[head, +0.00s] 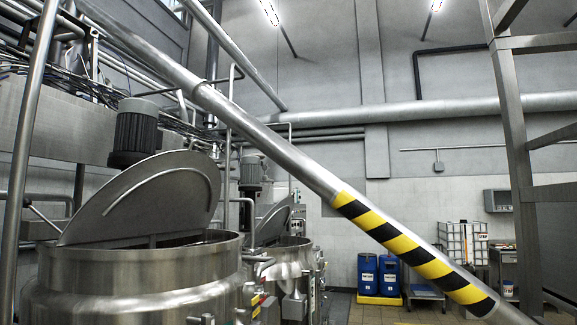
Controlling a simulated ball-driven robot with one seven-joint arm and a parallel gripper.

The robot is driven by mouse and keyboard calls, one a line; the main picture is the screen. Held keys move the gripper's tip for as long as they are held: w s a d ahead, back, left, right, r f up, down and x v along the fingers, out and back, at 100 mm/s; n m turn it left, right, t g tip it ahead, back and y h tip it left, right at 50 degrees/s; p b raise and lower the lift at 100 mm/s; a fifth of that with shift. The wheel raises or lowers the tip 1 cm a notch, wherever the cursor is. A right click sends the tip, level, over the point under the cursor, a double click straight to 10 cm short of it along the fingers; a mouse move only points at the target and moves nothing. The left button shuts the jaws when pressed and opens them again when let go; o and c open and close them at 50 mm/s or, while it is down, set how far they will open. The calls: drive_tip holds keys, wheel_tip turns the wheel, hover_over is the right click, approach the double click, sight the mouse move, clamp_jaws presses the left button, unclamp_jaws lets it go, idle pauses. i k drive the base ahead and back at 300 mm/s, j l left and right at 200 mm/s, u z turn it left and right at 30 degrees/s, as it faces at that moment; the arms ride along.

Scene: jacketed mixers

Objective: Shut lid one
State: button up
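A large steel mixer (140,272) stands at the lower left in the head view. Its round lid (140,212) is raised and tilted up steeply over the rim, with a curved handle bar (205,178) on its face. The vessel mouth is open below it. A second steel mixer (288,258) stands behind to the right, its smaller lid (272,224) also tilted up. No number shows on either lid, so I cannot tell by marking which is lid one. My gripper is not in view.
A thick diagonal pipe (275,150) with yellow-black stripes (415,255) crosses the view down to the right. A motor (135,130) stands behind the near lid. Blue drums (378,275) and a white tank (462,242) stand by the back wall. A steel frame (515,150) rises at right.

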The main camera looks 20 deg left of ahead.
sight(176, 190)
drive_tip(key=i+z, duration=0.15)
drive_tip(key=i, duration=1.55)
